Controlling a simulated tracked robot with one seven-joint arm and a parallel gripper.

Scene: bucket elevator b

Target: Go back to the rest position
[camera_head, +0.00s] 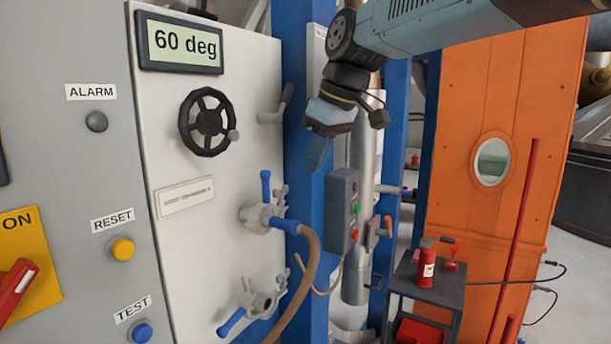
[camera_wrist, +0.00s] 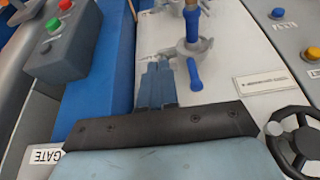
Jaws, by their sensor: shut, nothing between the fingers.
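My gripper (camera_head: 318,155) hangs from my arm at the upper middle of the head view, its fingers together and pointing down. It is in front of the blue column, above and left of the grey button box, with nothing held. In the wrist view my gripper (camera_wrist: 157,85) shows its blue fingers side by side, close to a valve with a blue handle. I cannot tell from these views how far the fingertips are from the panel.
A white panel holds a black handwheel (camera_head: 207,122), a valve with a hose (camera_head: 309,260) and a lower valve (camera_head: 262,304). The grey button box (camera_head: 342,210) is on the right. A dark cart (camera_head: 427,290) stands before the orange elevator casing (camera_head: 506,130).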

